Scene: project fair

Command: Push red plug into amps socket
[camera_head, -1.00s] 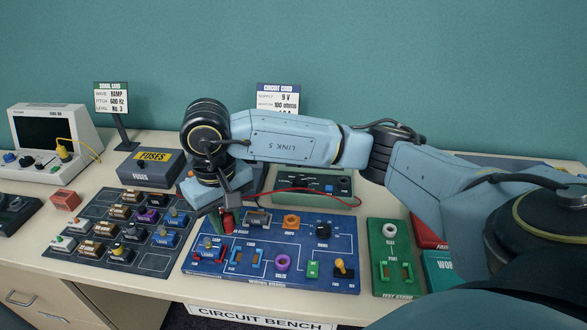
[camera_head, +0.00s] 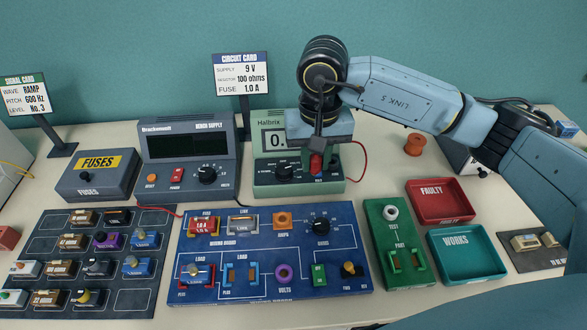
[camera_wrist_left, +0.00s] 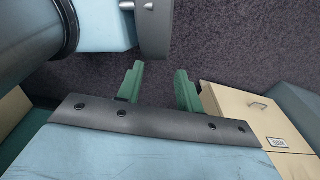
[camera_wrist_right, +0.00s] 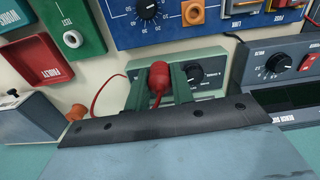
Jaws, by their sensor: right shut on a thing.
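The red plug (camera_head: 316,165) is between the fingers of my right gripper (camera_head: 318,156), in front of the green Halbrix meter (camera_head: 268,180). In the right wrist view the plug (camera_wrist_right: 158,85) sits upright between the shut fingers (camera_wrist_right: 157,88), a red lead beside it. The orange amps socket (camera_head: 283,221) is on the blue wiring board (camera_head: 262,252), nearer and left of the plug; it also shows in the right wrist view (camera_wrist_right: 193,12). My left gripper (camera_wrist_left: 158,88) is open and empty above the dark floor in the left wrist view.
A red 1.0 A fuse (camera_head: 204,227) and a link (camera_head: 243,224) sit left of the amps socket, a black knob (camera_head: 321,227) right of it. The grey bench supply (camera_head: 188,165) stands left of the meter. The faulty tray (camera_head: 440,202) and green test stand (camera_head: 397,250) are right.

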